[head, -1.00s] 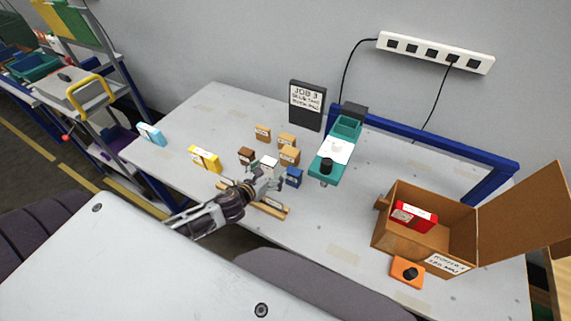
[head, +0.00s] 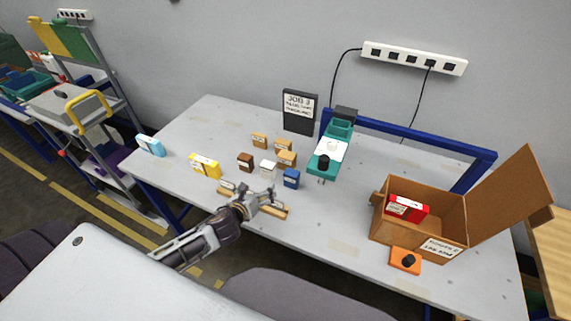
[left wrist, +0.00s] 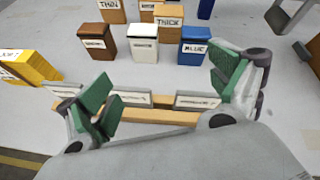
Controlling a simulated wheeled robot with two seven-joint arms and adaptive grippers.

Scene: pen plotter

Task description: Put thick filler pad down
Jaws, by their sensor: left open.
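A tan block labelled THICK (left wrist: 170,17) stands upright on the table in the left wrist view, behind the white and blue blocks. It appears to be the front tan block (head: 287,159) in the head view. My left gripper (head: 262,197) is open, with nothing between its green pads (left wrist: 166,82). It hovers over a low wooden rack (head: 281,213) with white labels (left wrist: 198,102), apart from the blocks. My right gripper is not in view.
Brown (head: 245,162), white (head: 268,168) and blue (head: 291,179) blocks stand close before the gripper. A yellow box (head: 205,166) lies left. Right are a teal device (head: 322,166), an open carton (head: 418,238) holding a red box (head: 407,207), and an orange button unit (head: 405,261).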

